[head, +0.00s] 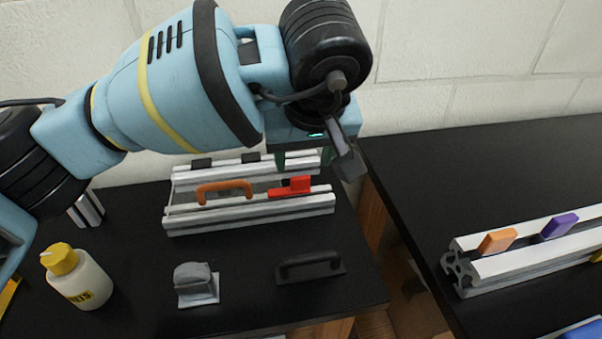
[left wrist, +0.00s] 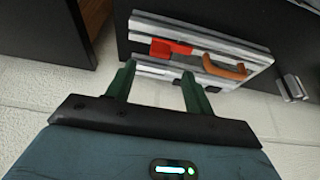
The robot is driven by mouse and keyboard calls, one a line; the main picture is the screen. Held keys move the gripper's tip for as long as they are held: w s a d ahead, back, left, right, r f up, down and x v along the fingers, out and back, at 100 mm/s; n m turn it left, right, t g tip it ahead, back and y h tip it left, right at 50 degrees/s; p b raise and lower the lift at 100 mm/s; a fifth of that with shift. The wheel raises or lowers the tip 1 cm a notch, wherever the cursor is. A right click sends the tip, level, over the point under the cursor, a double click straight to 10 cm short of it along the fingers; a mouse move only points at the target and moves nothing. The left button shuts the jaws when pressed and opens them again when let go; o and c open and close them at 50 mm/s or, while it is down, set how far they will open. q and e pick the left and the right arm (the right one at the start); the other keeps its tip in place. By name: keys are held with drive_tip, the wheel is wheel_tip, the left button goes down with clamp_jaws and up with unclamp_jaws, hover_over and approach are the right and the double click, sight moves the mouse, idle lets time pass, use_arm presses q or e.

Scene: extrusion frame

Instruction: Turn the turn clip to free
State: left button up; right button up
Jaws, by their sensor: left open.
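The red turn clip (head: 291,187) sits on the aluminium extrusion frame (head: 250,211) at the right end of its near side. It has a flat bar and a raised block. The clip also shows in the left wrist view (left wrist: 168,48), just beyond the fingertips. My left gripper (head: 303,158) is open and empty, with dark green fingers, over the far right part of the frame. In the left wrist view its fingers (left wrist: 158,70) stand apart, pointing towards the frame, with the clip roughly between their lines. Contact with the frame cannot be told. My right gripper is not in view.
An orange handle (head: 224,188) is on the frame left of the clip. A yellow-capped bottle (head: 78,277), a grey block (head: 195,284) and a black handle (head: 310,266) stand in front. Another extrusion (head: 525,258) with coloured clips lies on the right table, across a gap.

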sight(300, 178)
use_arm(q)
drive_tip(key=shift+x, duration=3.6)
drive_tip(key=c, duration=1)
